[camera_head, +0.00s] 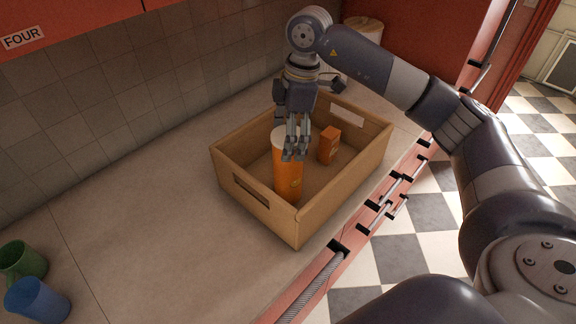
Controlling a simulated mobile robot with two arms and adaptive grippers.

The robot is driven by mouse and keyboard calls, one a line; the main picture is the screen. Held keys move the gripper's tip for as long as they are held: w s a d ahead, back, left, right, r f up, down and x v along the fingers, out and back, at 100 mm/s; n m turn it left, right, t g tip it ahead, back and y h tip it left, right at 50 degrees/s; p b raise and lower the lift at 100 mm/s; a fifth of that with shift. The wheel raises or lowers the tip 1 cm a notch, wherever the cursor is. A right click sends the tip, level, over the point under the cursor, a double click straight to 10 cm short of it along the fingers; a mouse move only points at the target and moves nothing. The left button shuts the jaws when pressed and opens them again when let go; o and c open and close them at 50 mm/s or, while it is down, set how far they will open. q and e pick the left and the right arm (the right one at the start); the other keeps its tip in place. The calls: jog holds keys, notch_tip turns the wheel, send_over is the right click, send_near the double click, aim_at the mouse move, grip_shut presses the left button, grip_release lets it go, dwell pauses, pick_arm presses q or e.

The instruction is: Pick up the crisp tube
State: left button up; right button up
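The crisp tube (287,180) is an orange cylinder with a pale top. It stands upright inside a wooden crate (256,206), towards the crate's left end. My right gripper (294,155) reaches down from above, with its fingers overlapping the upper right part of the tube. Whether the fingers touch or grip the tube, and how far apart they are, I cannot tell. The fingers hide part of the tube's upper side. My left gripper is not in view.
A small orange box (329,146) stands in the crate, right of the tube. The crate walls surround both. A green cup (22,262) and a blue cup (38,301) are at the lower left. A pale-topped container (363,30) stands behind my arm.

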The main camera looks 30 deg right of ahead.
aim_at(288, 169)
jog(key=shift+f+p, duration=0.35)
jog(key=f, duration=0.1)
jog(key=f+p, duration=0.1)
jog(key=f, duration=0.2)
jog(key=shift+w+a+p, duration=0.25)
jog(key=shift+a+p, duration=0.05)
jog(key=shift+p, duration=0.05)
jog(key=c, duration=1.6)
